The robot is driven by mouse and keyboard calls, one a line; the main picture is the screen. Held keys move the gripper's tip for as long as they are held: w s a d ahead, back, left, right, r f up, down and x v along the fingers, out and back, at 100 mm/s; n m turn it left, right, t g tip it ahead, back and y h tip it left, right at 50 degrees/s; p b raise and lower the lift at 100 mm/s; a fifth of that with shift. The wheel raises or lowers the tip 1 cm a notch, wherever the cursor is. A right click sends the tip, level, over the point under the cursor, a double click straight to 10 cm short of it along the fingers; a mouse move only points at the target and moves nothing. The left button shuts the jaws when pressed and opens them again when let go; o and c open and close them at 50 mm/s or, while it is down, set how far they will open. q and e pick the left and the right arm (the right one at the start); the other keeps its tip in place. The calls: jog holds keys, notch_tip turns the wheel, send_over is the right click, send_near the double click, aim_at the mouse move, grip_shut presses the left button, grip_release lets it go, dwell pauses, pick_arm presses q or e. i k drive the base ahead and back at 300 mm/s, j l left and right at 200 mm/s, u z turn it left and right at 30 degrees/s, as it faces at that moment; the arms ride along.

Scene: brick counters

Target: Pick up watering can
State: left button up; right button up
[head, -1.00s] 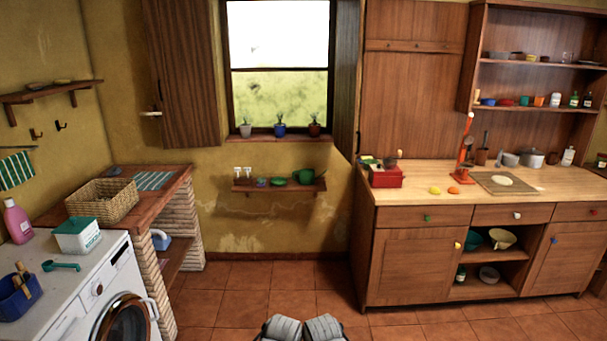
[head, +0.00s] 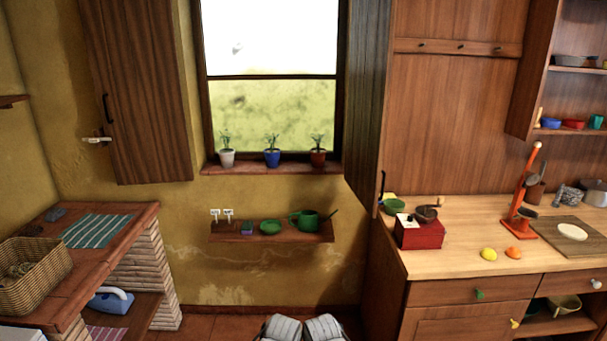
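The watering can (head: 308,221) is small and green. It stands upright near the right end of a small wooden wall shelf (head: 255,237) below the window, with a dark spout or handle reaching to the right. A green bowl (head: 271,227) sits to its left. Two grey padded shapes show at the bottom middle of the view, below the shelf; I cannot tell whether they are parts of my grippers. No gripper fingers are clearly seen.
Three potted plants (head: 272,157) stand on the windowsill above the shelf. A wooden counter (head: 455,245) with a red coffee grinder (head: 419,233) is on the right. A brick counter (head: 110,255) with a wicker basket (head: 35,273) is on the left. The floor between is clear.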

aim_at(309, 221)
jog(key=i, duration=1.85)
jog(key=i+j+z, duration=0.15)
jog(key=i, duration=0.55)
jog(key=z, duration=0.4)
jog(key=l, duration=0.1)
